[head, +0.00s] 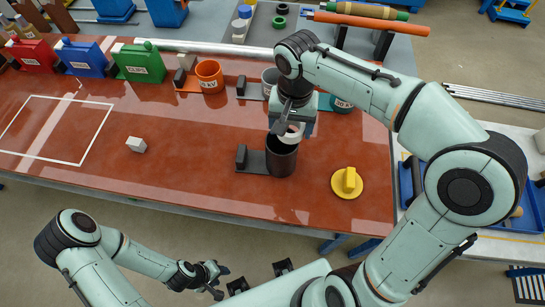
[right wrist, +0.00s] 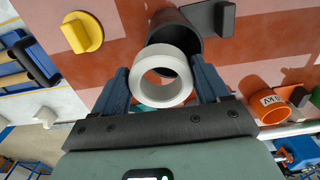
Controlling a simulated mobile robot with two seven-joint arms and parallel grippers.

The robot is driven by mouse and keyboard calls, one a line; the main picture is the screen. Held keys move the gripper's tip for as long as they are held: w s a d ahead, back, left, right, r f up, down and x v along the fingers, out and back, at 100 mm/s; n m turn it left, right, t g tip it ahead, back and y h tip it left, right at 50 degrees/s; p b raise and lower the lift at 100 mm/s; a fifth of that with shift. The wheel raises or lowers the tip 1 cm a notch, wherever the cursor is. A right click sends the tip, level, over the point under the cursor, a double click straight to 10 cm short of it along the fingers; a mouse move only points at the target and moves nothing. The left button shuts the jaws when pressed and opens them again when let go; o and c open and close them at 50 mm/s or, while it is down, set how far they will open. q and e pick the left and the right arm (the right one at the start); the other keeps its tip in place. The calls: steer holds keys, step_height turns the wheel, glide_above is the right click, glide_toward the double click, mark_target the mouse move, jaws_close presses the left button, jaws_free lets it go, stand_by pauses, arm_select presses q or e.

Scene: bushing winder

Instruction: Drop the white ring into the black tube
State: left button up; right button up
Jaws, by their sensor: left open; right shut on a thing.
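The white ring (right wrist: 142,86) is between the two fingers of my right gripper (right wrist: 162,76), which is shut on it. In the head view my right gripper (head: 293,122) comes down from above, and the ring (head: 291,135) shows at the black tube (head: 281,160). The tube stands upright on the red-brown table with its mouth up. In the right wrist view the ring covers part of the mouth of the tube (right wrist: 178,25), offset to one side. The exact gap between ring and tube cannot be told. My left gripper (head: 212,280) is open and empty, off the table's front edge.
A black plate with an upright block (head: 241,156) adjoins the tube on the left. A yellow knobbed disc (head: 347,183) lies to the right. An orange cup (head: 209,75) and a grey cup stand behind.

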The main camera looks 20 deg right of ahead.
steer(key=shift+w, duration=0.1)
steer(key=o, duration=1.1)
steer(key=shift+c, duration=0.2)
arm_select(q)
steer(key=shift+w, duration=0.1)
arm_select(e)
steer(key=shift+r, duration=0.15)
arm_select(q)
steer(key=w+r+p, duration=0.1)
steer(key=r, duration=0.1)
steer(key=w+r+p, duration=0.1)
steer(key=w+p, duration=0.1)
steer(key=shift+r, duration=0.4)
arm_select(e)
step_height(320, 180, up, 13)
